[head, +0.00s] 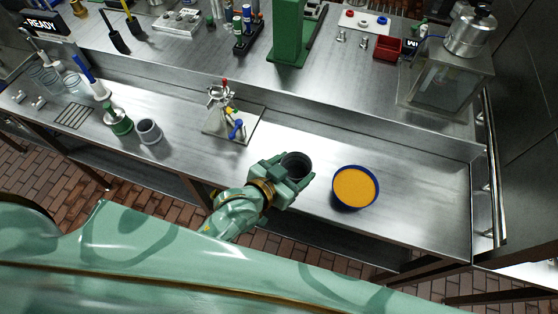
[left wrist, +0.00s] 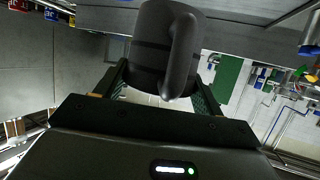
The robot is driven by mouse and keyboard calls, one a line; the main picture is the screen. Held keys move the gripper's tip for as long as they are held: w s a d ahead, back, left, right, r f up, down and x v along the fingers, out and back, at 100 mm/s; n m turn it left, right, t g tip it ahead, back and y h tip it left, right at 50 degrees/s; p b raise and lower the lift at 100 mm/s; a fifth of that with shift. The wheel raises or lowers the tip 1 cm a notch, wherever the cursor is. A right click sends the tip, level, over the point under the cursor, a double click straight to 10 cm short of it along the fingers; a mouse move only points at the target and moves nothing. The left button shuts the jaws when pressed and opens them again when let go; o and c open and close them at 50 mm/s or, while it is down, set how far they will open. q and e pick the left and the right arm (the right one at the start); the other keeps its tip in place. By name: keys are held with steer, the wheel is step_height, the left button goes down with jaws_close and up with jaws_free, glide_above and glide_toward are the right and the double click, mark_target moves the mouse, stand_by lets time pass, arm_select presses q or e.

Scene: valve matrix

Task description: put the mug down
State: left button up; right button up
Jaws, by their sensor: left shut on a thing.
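The dark grey mug (head: 297,164) is in my left gripper (head: 289,171) in the head view, with its open rim facing up. It is over the front part of the steel bench (head: 310,207), left of a blue bowl. In the left wrist view the mug (left wrist: 150,42) sits between the two fingers, with its handle (left wrist: 181,55) towards the camera. The left gripper is shut on the mug. The gripper hides the mug's base in the head view, so I cannot tell whether it touches the bench. My right gripper is not in view.
The blue bowl (head: 355,187) with orange contents stands close to the right of the mug. A small valve stand (head: 222,122) is behind to the left. Bench right of the bowl is clear.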

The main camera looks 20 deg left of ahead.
arm_select(q)
steer(key=w+a+f+b, duration=0.1)
steer(key=w+a+f, duration=0.1)
steer(key=f, duration=0.1)
steer(key=w+a+f+b, duration=0.1)
steer(key=w+a+f, duration=0.1)
steer(key=w+f, duration=0.1)
steer(key=w+a+f+b, duration=0.2)
steer(key=f, duration=0.3)
steer(key=shift+w, duration=0.15)
steer(key=o, duration=0.5)
steer(key=shift+f, duration=0.1)
steer(key=o, duration=0.5)
steer(key=shift+c, duration=0.2)
